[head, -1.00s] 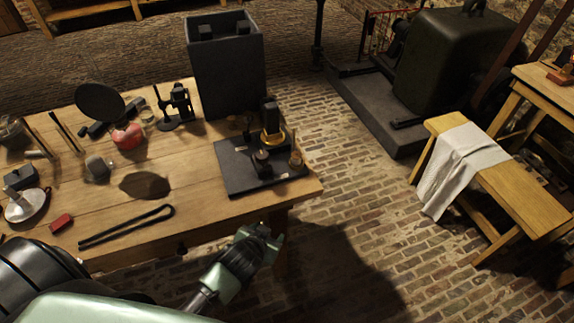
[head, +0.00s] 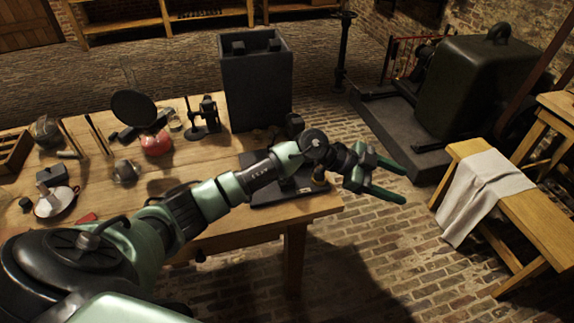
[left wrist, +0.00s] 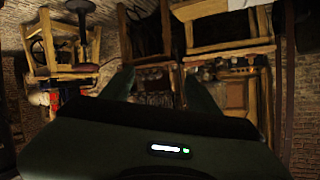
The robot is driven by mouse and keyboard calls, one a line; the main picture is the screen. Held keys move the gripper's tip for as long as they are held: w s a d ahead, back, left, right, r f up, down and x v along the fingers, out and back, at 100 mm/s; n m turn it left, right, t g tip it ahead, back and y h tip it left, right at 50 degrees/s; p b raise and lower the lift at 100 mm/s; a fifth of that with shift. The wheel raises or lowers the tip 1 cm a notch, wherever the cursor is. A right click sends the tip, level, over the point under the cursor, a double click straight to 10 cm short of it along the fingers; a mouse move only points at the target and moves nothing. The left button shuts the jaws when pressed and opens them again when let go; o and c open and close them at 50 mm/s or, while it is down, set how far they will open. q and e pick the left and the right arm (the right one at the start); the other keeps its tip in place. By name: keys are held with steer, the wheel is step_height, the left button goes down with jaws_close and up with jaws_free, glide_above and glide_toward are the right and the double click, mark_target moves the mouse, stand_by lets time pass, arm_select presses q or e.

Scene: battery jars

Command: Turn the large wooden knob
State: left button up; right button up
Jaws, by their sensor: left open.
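A dark base board (head: 262,201) lies at the right end of the wooden table in the head view. My left arm crosses in front of it and hides most of the device on it. A small brownish knob-like part (head: 319,174) shows just below my wrist; I cannot tell whether it is the large wooden knob. My left gripper (head: 398,183) is open and empty, out past the table's right edge and pointing right. In the left wrist view its fingers (left wrist: 163,92) are spread with nothing between them. My right gripper is not in view.
A tall dark open box (head: 256,92) stands behind the board. A black stand (head: 206,116), a red round thing (head: 157,143) and a pan-like dish (head: 56,203) are on the table (head: 250,228). A bench with a white cloth (head: 487,192) stands right, with brick floor between.

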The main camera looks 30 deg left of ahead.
arm_select(q)
steer(key=a+n+g+y, duration=0.1)
steer(key=a+y, duration=0.3)
steer(key=a, duration=0.6)
steer(key=s+a+f+n+g+y, duration=0.1)
steer(key=a+n+y, duration=0.3)
steer(key=a, duration=0.6)
steer(key=a+n+g+y, duration=0.2)
steer(key=a+g+y, duration=0.1)
steer(key=a, duration=0.7)
steer(key=shift+s+f+n+y, duration=0.25)
steer(key=shift+n+y, duration=0.15)
steer(key=shift+y, duration=0.1)
steer(key=shift+s+a+f+g, duration=0.1)
steer(key=shift+s+a+g, duration=0.05)
steer(key=shift+g, duration=0.15)
step_height(320, 180, down, 8)
steer(key=shift+r+p, duration=0.25)
steer(key=shift+p, duration=0.45)
jaws_close()
